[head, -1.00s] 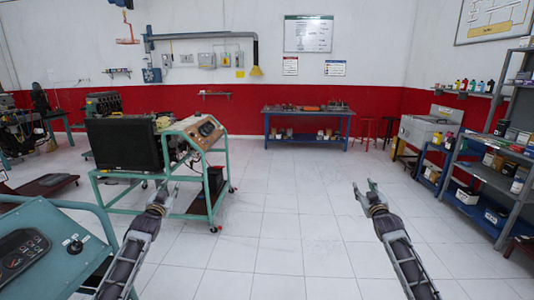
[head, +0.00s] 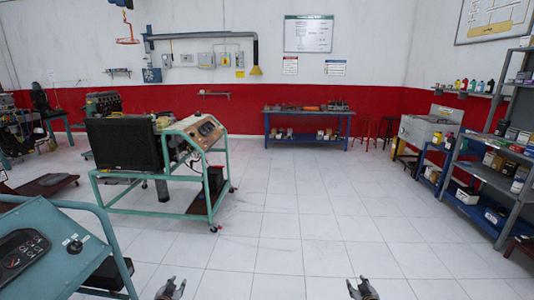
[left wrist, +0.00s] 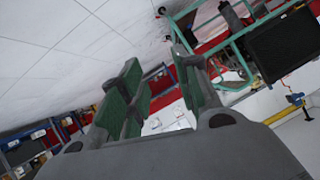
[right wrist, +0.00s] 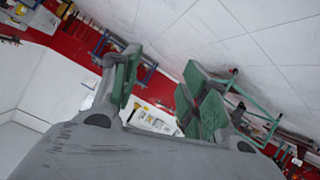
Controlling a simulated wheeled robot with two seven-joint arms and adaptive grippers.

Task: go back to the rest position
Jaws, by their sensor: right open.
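My left gripper (head: 171,288) shows at the bottom edge of the head view, left of centre, over bare floor. In the left wrist view its green-padded fingers (left wrist: 160,92) stand apart with nothing between them. My right gripper (head: 362,287) shows at the bottom edge, right of centre. In the right wrist view its fingers (right wrist: 158,97) are spread and empty. Both grippers are clear of every object, and most of both arms is out of the head view.
A teal control console (head: 60,245) stands close at the lower left. An engine trainer on a green wheeled frame (head: 150,212) stands beyond it. A blue workbench (head: 308,112) is at the back wall. Grey shelves (head: 488,175) stand at the right. The middle floor is clear.

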